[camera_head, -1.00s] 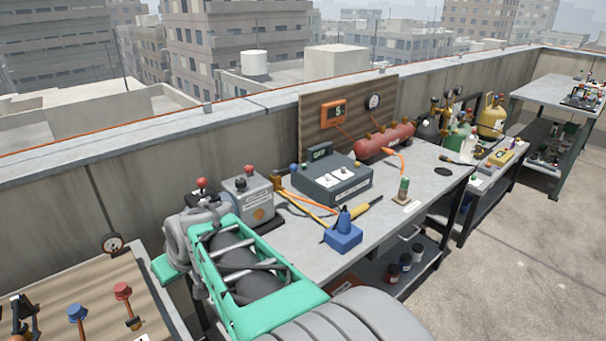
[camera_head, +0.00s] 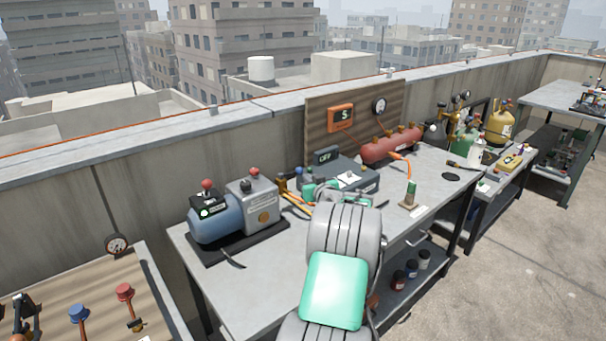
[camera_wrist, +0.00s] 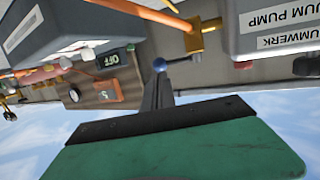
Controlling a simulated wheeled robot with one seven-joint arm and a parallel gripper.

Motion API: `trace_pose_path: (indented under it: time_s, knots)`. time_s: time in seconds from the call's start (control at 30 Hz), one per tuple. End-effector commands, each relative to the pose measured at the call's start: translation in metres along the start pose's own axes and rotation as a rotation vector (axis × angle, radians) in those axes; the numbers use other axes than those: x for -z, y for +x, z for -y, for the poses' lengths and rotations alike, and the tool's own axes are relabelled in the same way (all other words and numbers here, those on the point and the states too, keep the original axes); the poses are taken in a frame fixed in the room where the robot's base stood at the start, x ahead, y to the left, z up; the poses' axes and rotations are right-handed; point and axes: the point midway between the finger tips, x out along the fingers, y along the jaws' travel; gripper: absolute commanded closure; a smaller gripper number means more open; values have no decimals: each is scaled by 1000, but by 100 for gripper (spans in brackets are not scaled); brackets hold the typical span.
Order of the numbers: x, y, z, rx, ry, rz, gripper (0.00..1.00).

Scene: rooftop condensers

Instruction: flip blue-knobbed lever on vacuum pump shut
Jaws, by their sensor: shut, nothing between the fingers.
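The vacuum pump (camera_head: 228,214), with a blue motor and grey housing, stands on the workbench left of my arm in the head view. Its labelled grey housing (camera_wrist: 278,22) fills the upper right of the wrist view, which is upside down. A brass valve (camera_wrist: 204,38) sits beside the housing. The lever's blue knob (camera_wrist: 160,64) is in line with the tips of my gripper (camera_wrist: 158,80); I cannot tell whether they touch. My gripper is shut and empty. In the head view my arm partly hides it near the valve (camera_head: 282,186).
A red cylinder (camera_head: 390,145) and a gauge board (camera_head: 355,120) are behind.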

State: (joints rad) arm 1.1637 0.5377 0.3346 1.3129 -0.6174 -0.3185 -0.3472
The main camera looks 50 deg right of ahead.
Motion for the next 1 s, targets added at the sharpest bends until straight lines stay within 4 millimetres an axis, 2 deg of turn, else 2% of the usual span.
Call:
trace_pose_path:
  time_s: [0.1,0.3,0.73,1.0]
  knots:
    - [1,25,1,2,0,2,100]
    - [0,50,0,0,0,1,100]
    - [-3,55,0,0,0,1,100]
    - [-5,74,-2,0,-2,-2,100]
